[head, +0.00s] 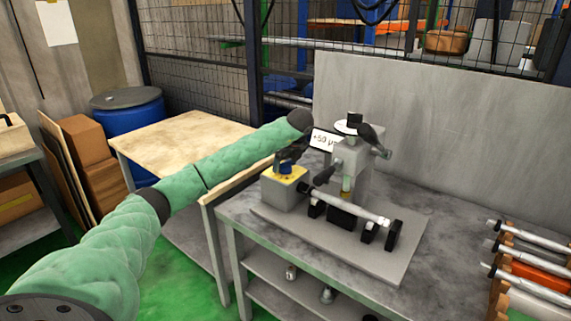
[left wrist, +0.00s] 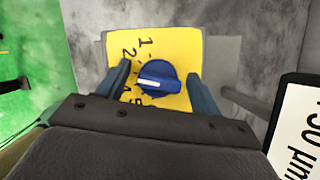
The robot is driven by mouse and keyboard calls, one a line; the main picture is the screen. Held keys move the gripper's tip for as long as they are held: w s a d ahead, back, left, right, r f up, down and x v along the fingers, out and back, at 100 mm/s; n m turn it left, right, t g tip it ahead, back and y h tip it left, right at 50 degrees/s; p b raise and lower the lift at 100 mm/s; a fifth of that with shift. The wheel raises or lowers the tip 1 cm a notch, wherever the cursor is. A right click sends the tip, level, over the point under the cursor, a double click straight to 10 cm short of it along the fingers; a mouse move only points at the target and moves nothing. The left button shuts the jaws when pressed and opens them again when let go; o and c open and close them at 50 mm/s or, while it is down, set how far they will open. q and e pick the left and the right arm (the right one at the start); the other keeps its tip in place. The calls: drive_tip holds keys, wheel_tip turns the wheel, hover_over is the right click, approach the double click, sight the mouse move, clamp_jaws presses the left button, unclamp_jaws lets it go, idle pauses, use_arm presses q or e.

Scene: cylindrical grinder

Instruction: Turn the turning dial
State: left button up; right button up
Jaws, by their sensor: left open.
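The turning dial (left wrist: 158,76) is a round blue knob with a white mark. It sits on a yellow plate (left wrist: 112,45) with black numbers, some of them hidden. In the left wrist view the white mark lies nearly level across the picture. In the head view the dial (head: 285,169) shows small on top of a grey box (head: 284,192), partly covered by my gripper. My left gripper (left wrist: 160,84) is open, with one finger on each side of the dial and a small gap visible at each side. The same gripper (head: 289,158) comes down over the box in the head view.
A grinder (head: 350,165) with a horizontal bar (head: 350,204) stands right beside the box on a grey table (head: 430,285). A "+50 µm" sign (head: 322,140) is close behind my gripper. A rack of metal bars (head: 530,255) is at the right. A wooden table (head: 185,140) stands left.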

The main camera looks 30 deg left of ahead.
use_arm(q)
drive_tip(key=b+v, duration=0.2)
drive_tip(key=v, duration=0.5)
drive_tip(key=shift+r, duration=0.4)
use_arm(e)
drive_tip(key=shift+t+y, duration=0.3)
drive_tip(key=shift+t, duration=0.1)
drive_tip(key=a+f, duration=0.1)
drive_tip(key=w+a+f, duration=0.1)
drive_tip(key=f, duration=0.1)
drive_tip(key=shift+w+a+f, duration=0.1)
drive_tip(key=shift+w+a, duration=0.05)
drive_tip(key=shift+a, duration=0.1)
use_arm(q)
drive_tip(key=shift+d, duration=0.1)
use_arm(e)
drive_tip(key=shift+a, duration=0.15)
use_arm(q)
drive_tip(key=shift+f, duration=0.1)
